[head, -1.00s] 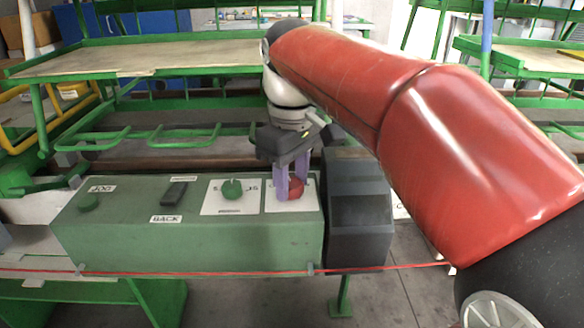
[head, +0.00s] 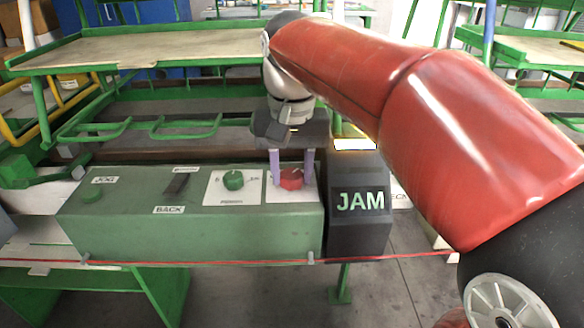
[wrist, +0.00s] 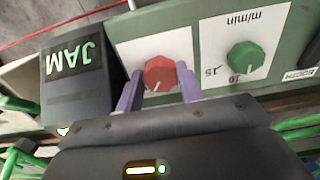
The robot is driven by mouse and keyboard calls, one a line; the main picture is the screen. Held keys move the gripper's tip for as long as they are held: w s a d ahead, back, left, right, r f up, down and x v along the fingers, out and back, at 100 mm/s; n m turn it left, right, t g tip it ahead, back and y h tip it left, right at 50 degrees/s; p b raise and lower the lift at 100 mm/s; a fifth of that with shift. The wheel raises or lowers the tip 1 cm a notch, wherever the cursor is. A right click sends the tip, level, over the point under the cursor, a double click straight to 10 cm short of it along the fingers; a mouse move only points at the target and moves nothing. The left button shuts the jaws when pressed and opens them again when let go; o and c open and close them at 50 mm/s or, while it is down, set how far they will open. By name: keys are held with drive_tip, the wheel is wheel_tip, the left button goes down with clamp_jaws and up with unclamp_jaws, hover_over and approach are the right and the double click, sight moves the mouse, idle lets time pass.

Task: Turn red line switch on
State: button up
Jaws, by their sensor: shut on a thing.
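The red switch (head: 291,179) is a round knob on a white plate at the right end of the green control box (head: 190,228). In the wrist view the red knob (wrist: 160,73) has a white pointer mark toward the lower part of the picture. My gripper (head: 291,178) comes down from above with its purple fingers on either side of the knob. It also shows in the wrist view (wrist: 160,92), shut on the red knob. The black box (head: 359,208) to its right shows lit green letters JAM, also readable in the wrist view (wrist: 74,60).
A green knob (head: 233,180) sits left of the red one. A dark rocker (head: 177,184) and a green button (head: 92,195) are farther left. A red cord (head: 200,263) runs along the front. A green shelf (head: 150,50) stands behind.

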sight(292, 175)
drive_tip(key=shift+m, duration=0.6)
drive_tip(key=o, duration=1)
wheel_tip(292, 175, up, 8)
drive_tip(key=shift+f, duration=0.1)
